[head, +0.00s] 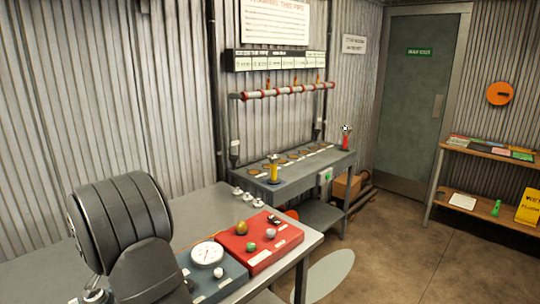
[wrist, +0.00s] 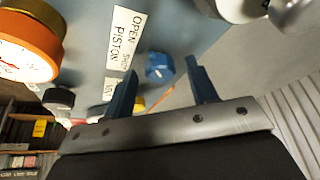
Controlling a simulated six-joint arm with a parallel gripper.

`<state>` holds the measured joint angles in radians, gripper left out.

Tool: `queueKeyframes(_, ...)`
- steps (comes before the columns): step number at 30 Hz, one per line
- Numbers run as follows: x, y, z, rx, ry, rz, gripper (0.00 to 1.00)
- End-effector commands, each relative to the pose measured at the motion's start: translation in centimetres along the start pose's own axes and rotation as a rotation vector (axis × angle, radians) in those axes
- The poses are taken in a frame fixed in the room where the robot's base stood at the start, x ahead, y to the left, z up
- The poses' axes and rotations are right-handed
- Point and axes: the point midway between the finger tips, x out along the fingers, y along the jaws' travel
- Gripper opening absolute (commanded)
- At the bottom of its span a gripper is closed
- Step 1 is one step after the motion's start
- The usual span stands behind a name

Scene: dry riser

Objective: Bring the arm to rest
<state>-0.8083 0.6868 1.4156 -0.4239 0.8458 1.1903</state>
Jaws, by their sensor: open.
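In the wrist view my gripper (wrist: 160,66) is open, its two dark blue fingers spread apart with nothing held between them. A small blue knob-like part (wrist: 158,68) shows beyond the gap between the fingers; how far off it is I cannot tell. In the head view a large dark ribbed part of my arm stands at the lower left, over the near bench. My gripper's fingers cannot be made out in that view.
The near bench carries a red panel (head: 262,245) with several knobs and a blue-grey panel (head: 232,286) with a round gauge (head: 207,254). A farther bench (head: 262,188) stands under a red-and-white pipe (head: 288,89). A shelf (head: 490,154) is at the right; open floor (head: 410,255) lies before it.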

Motion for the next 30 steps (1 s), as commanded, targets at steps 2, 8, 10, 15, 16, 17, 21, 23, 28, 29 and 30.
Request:
queueKeyframes(2,-0.06,0.11,-0.03,-0.049,0.001,-0.021,0.52)
queueKeyframes(8,-0.03,0.22,-0.05,-0.172,0.0,-0.072,0.52)
queueKeyframes(10,-0.01,0.27,-0.06,-0.214,0.001,-0.089,0.52)
queueKeyframes(15,-0.05,0.32,-0.09,-0.306,0.001,-0.128,0.52)
queueKeyframes(16,-0.05,0.33,-0.1,-0.323,0.001,-0.134,0.52)
queueKeyframes(17,-0.04,0.34,-0.11,-0.339,0.001,-0.141,0.52)
queueKeyframes(21,0.0,0.44,-0.11,-0.408,0.0,-0.169,0.52)
queueKeyframes(23,0.01,0.46,-0.15,-0.438,0.001,-0.182,0.52)
queueKeyframes(28,0.02,0.5,-0.16,-0.518,0.0,-0.215,0.52)
queueKeyframes(29,0.03,0.5,-0.17,-0.532,0.001,-0.22,0.52)
queueKeyframes(30,0.02,0.5,-0.19,-0.55,0.001,-0.229,0.52)
